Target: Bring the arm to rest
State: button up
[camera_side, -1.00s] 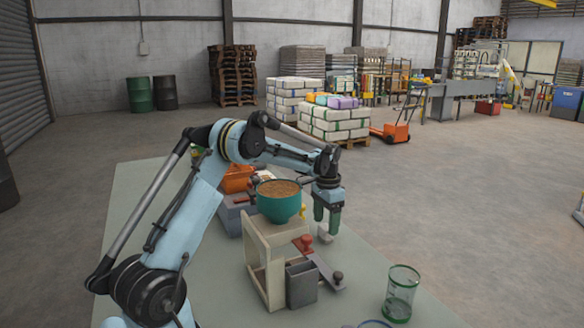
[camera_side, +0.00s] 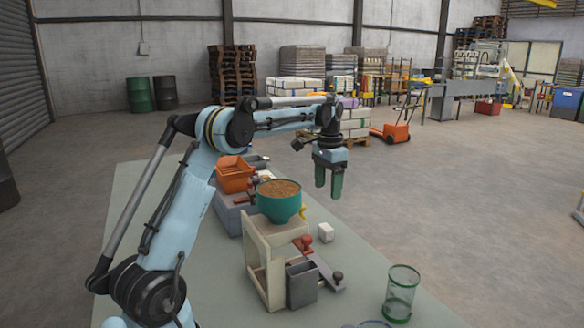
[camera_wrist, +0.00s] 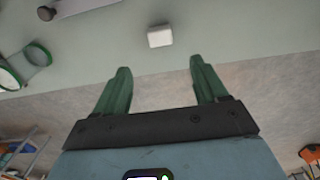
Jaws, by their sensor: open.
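My gripper (camera_side: 329,180) is open and empty, raised above the far right edge of the table in the side view. Its two green fingers point down. In the wrist view the fingers of my gripper (camera_wrist: 161,90) stand apart with nothing between them. A small white block (camera_side: 325,232) stands on the table below my gripper, apart from it. The white block (camera_wrist: 160,36) also shows in the wrist view, beyond the fingertips.
A cream stand (camera_side: 256,262) carries a teal bowl (camera_side: 279,206) of brown grain. A grey bin (camera_side: 301,284), a green-rimmed glass (camera_side: 400,292) and an orange crate (camera_side: 235,174) are on the table (camera_side: 130,215). The air around my gripper is clear.

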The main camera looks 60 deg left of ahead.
aim_at(326, 227)
notch_tip(326, 227, down, 12)
jog(key=shift+f, duration=0.1)
jog(key=r, duration=0.4)
jog(key=shift+d+r, duration=0.3)
jog(key=d+r, duration=0.7)
jog(key=d, duration=0.4)
notch_tip(326, 227, up, 18)
jog(key=shift+s+f, duration=0.15)
jog(key=shift+f, duration=0.1)
